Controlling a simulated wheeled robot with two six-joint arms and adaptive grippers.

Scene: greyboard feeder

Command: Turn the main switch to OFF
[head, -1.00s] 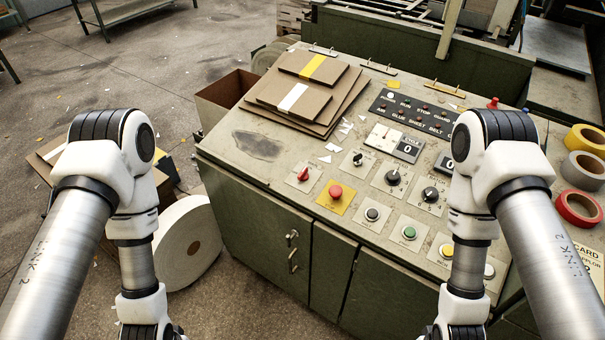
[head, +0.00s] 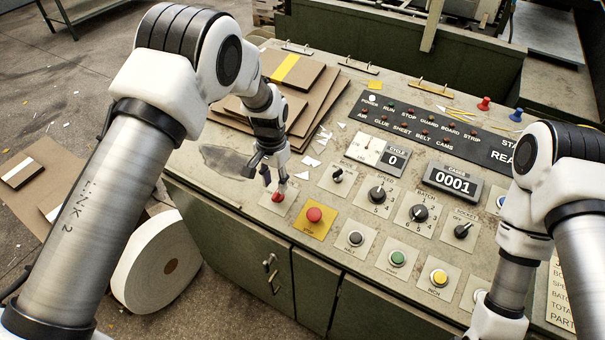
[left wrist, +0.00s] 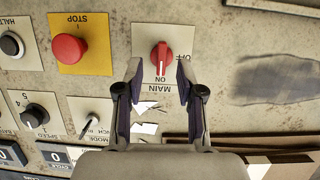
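The main switch is a red knob (head: 278,197) on a pale plate at the console's left front; it also shows in the left wrist view (left wrist: 161,58). Its white line runs toward the ON label (left wrist: 161,79). The OFF label is partly covered by a finger. My left gripper (head: 274,186) is above the switch, pointing down; in the left wrist view (left wrist: 158,72) its open fingers stand on either side of the knob with a gap to each. Whether the fingertips reach down to knob height is hard to tell. My right gripper is out of view.
A red stop button (head: 314,215) on a yellow plate sits just right of the switch. Several other knobs and buttons lie further right. Stacked greyboard (head: 310,98) lies behind the left gripper. My right arm is over the console's right side.

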